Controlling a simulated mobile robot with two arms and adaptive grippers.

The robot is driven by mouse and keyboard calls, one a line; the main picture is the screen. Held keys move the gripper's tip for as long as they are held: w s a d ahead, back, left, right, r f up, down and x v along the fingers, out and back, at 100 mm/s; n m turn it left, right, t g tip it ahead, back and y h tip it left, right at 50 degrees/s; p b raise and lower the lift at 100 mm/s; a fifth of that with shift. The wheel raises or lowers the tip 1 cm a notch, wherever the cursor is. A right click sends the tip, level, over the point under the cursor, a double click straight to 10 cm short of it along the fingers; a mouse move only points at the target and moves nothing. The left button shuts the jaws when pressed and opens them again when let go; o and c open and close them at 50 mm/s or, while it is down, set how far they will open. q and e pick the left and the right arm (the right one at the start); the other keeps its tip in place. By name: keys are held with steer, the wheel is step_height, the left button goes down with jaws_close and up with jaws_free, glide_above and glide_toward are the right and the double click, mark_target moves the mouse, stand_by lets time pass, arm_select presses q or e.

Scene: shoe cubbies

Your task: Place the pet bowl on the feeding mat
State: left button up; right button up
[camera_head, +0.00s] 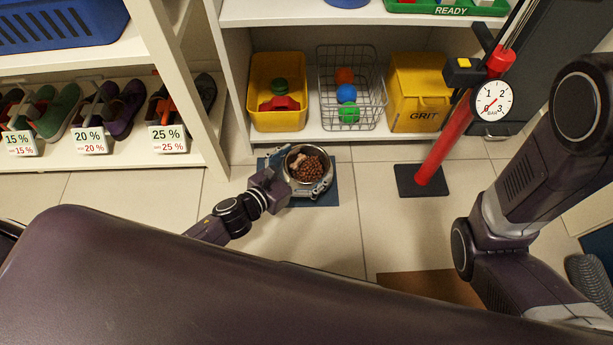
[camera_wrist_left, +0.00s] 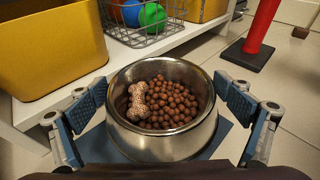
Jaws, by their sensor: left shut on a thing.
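The pet bowl (camera_head: 308,185) is a round steel bowl filled with brown kibble and a bone-shaped treat. It is upright over the blue feeding mat (camera_head: 326,197), which lies on the tiled floor in front of the shelf. My left gripper (camera_head: 304,168) has its fingers around the bowl's sides and is shut on it. The wrist view shows the bowl's steel wall (camera_wrist_left: 160,146) between the two blue-padded fingers, with the mat (camera_wrist_left: 220,132) behind and below it. I cannot tell whether the bowl's base touches the mat. My right gripper is out of view.
Behind the mat stands a shelf with a yellow bin (camera_head: 277,119), a wire basket (camera_head: 373,112) of balls and a yellow GRIT box (camera_head: 418,88). A red pump (camera_head: 452,130) stands to the right. A shoe rack (camera_head: 140,140) is on the left.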

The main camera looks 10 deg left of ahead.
mark_target(303, 174)
arm_select(q)
steer(key=shift+f+b, duration=1.6)
steer(key=shift+f, duration=0.6)
steer(key=shift+f, duration=0.2)
steer(key=o, duration=0.9)
steer(key=shift+r, duration=0.1)
steer(key=shift+r, duration=0.15)
steer(key=p+v, duration=0.5)
steer(key=v, duration=0.6)
steer(key=shift+s, duration=0.1)
steer(key=shift+s+a+r, duration=0.1)
steer(key=shift+s+a, duration=0.05)
steer(key=shift+s, duration=0.2)
